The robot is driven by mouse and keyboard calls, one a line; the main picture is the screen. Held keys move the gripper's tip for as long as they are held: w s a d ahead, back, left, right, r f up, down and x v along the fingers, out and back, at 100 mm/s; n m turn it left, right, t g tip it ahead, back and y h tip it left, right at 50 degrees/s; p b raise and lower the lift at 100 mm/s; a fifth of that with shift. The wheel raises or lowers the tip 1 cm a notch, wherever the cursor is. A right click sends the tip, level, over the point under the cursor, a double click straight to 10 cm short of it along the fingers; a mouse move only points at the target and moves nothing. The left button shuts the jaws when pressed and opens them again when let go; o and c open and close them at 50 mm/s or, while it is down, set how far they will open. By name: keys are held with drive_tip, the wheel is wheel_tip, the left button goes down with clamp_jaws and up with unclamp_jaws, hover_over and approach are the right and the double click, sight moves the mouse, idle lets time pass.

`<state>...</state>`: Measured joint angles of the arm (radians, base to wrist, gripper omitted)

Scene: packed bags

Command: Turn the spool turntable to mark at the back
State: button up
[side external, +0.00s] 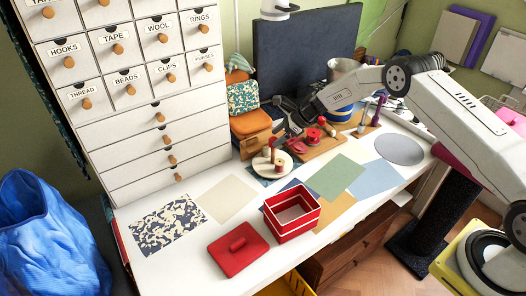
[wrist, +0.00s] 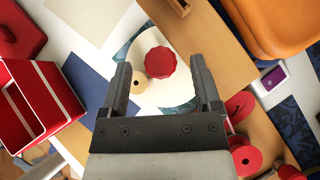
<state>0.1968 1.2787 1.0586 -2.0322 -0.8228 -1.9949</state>
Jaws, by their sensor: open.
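The spool turntable is a round cream disc (side external: 272,167) on the table in front of the drawer cabinet. In the wrist view the disc (wrist: 180,92) carries a scalloped red piece (wrist: 160,62) and a pale wooden spool (wrist: 137,80) near its left edge. My gripper (wrist: 160,64) is open above the disc, its two dark fingers apart on either side of the red piece. The wooden spool lies close to the left finger. No contact can be made out. My gripper hides the near part of the disc. I cannot make out the mark at the back.
An open red box (side external: 292,211) and its red lid (side external: 238,250) stand in front. Red spools (side external: 313,134) on a wooden board are close to the right. An orange bag (side external: 252,122) stands behind. Flat coloured sheets (side external: 335,177) cover the middle of the table.

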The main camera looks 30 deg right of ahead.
drive_tip(key=shift+x, duration=1.2)
clamp_jaws()
idle(0.6)
